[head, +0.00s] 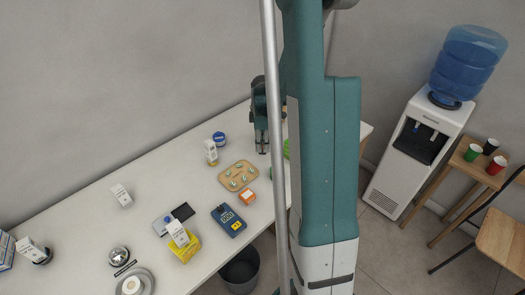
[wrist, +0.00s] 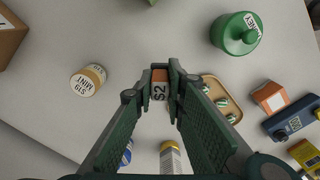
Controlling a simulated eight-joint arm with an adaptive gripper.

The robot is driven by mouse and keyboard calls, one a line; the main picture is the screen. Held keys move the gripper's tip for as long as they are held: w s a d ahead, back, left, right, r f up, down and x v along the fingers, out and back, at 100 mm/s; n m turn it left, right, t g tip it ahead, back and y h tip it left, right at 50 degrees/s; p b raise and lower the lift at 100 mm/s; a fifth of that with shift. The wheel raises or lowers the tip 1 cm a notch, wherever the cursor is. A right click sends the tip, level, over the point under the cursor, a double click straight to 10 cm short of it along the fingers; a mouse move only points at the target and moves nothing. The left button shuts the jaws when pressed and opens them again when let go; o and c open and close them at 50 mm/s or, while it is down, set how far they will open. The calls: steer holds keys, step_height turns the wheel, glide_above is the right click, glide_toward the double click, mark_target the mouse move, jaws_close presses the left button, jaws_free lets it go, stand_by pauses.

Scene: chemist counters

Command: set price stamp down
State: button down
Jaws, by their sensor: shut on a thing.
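My gripper (wrist: 160,75) is shut on a small block with an orange-brown top and a pale face marked "S2", which I take to be the price stamp (wrist: 159,92). The stamp sits between the fingertips, over the white counter (wrist: 60,112). Its gap to the surface cannot be told. In the head view my gripper (head: 262,148) hangs over the far right part of the counter, partly behind the pole. The stamp cannot be made out there.
A wooden tray of striped sweets (wrist: 240,117), a green jar (wrist: 237,34) and an orange box (wrist: 270,97) lie to the right. A mint tub (wrist: 88,80) stands left. A white bottle (wrist: 170,158) and blue-lidded jar (wrist: 127,155) are close below. Bare counter lies between tub and stamp.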

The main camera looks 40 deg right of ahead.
steer(key=shift+f, duration=1.75)
steer(key=shift+f, duration=0.15)
steer(key=c, duration=2.4)
jaws_free()
steer(key=shift+o, duration=0.2)
steer(key=shift+r, duration=0.2)
steer(key=shift+r, duration=6)
steer(key=shift+a, duration=0.1)
